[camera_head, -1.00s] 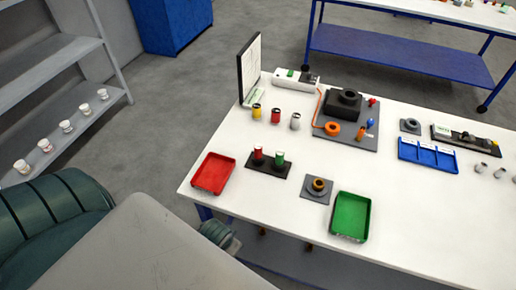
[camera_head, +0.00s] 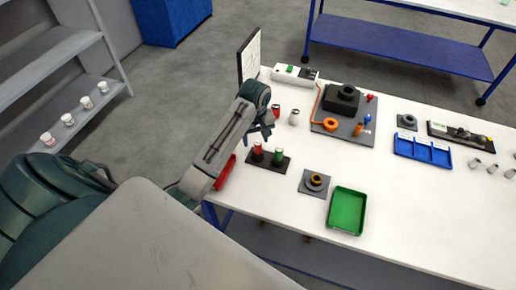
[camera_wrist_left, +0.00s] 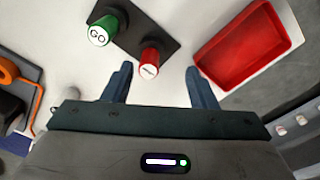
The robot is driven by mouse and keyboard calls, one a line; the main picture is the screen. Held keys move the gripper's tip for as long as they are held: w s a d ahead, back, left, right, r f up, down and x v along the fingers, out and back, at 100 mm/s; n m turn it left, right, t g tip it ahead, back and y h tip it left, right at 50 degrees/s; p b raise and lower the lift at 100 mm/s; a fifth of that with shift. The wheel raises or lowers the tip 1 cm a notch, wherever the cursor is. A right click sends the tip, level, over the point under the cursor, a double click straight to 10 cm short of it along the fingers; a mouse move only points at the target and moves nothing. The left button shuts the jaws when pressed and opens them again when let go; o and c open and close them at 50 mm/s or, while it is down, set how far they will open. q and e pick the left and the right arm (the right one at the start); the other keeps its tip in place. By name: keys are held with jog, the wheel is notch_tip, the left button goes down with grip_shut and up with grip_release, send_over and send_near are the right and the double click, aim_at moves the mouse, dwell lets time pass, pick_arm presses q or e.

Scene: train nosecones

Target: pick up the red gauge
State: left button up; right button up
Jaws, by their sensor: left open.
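The red gauge (camera_head: 257,152) stands upright in a black stand (camera_head: 267,163), to the left of a green gauge (camera_head: 278,155). In the left wrist view the red gauge (camera_wrist_left: 149,64) has a pale label on its end and shows between and just beyond the fingertips. The green gauge (camera_wrist_left: 103,31) there reads "GO". My left gripper (camera_wrist_left: 158,76) is open and empty. In the head view my left gripper (camera_head: 264,129) hangs just behind the stand, apart from the gauge as far as I can tell. My right gripper is not in view.
A red tray (camera_wrist_left: 245,45) lies beside the stand, partly hidden by my forearm in the head view. A green tray (camera_head: 347,211) and a grey block with a ring (camera_head: 315,184) are to the right. A red cylinder (camera_head: 276,110) and a silver one (camera_head: 294,117) stand behind.

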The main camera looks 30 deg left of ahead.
aim_at(258, 143)
pick_arm(q)
jog(key=shift+n, duration=0.9)
jog(key=w+r, duration=0.1)
jog(key=w+a+r, duration=0.1)
jog(key=w+r, duration=0.1)
jog(key=shift+w+a, duration=0.35)
jog(key=shift+f+b, duration=0.35)
jog(key=shift+b, duration=0.25)
notch_tip(258, 143, down, 2)
jog(key=shift+f+b, duration=0.1)
jog(key=shift+b, duration=0.9)
notch_tip(258, 143, down, 2)
jog(key=shift+s+d+f+p, duration=0.1)
jog(key=shift+d+f+p, duration=0.05)
jog(key=shift+f+p, duration=0.4)
jog(key=f, duration=0.1)
jog(key=f+p, duration=0.2)
jog(key=f, duration=0.1)
jog(key=shift+s+d, duration=0.15)
jog(key=shift+s, duration=0.15)
jog(key=shift+f, duration=0.25)
jog(key=c, duration=1.1)
